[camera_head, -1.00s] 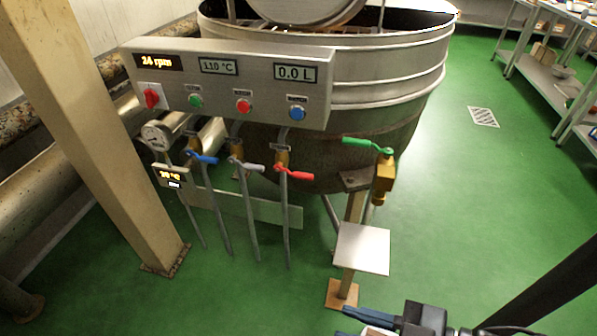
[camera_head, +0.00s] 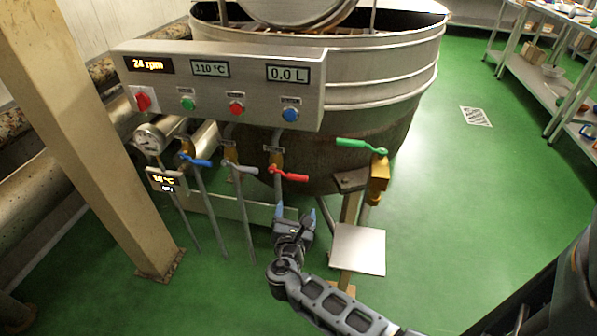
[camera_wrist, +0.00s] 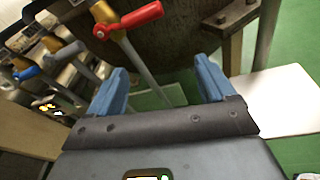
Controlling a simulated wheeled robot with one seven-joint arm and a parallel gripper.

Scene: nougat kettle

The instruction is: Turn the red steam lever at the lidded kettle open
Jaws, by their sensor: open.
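The red steam lever (camera_head: 289,175) sits on a brass valve on a vertical pipe, under the control panel at the kettle. Its handle points to the right. The kettle (camera_head: 370,75) is a large steel vessel behind the panel. My gripper (camera_head: 296,213) is open and empty, below the red lever and apart from it, with its fingers pointing up toward the kettle. In the wrist view the red lever (camera_wrist: 130,20) lies beyond and above the two blue fingers (camera_wrist: 160,92), nearer the left one.
A blue lever (camera_head: 196,161) and a grey lever (camera_head: 241,168) stand to the left of the red one. A green lever (camera_head: 360,144) is to the right, above a white plate (camera_head: 358,249). The control panel (camera_head: 220,85) overhangs the levers. Green floor is open at right.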

